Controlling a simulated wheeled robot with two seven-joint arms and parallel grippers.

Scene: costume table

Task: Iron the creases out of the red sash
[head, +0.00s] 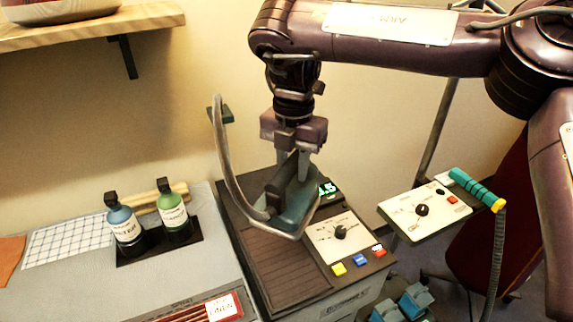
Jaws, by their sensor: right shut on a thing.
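My right gripper (290,160) points down and is shut on the handle of a teal and dark iron (302,204). The iron is over the dark steam station (283,272), between its ribbed rest and its dial panel; I cannot tell whether it touches the station. A grey hose curves from the iron up to a bracket at the left. A red striped piece (188,313) with a card reading LINEN shows at the bottom edge, partly cut off. I cannot tell whether it is the red sash; no spread sash is visible. My left gripper is not in view.
A blue bottle (126,228) and a green bottle (173,214) stand in a black holder on the grey table (75,290). A control panel with a teal handle (474,187) is at the right. A wooden shelf (90,28) overhangs upper left.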

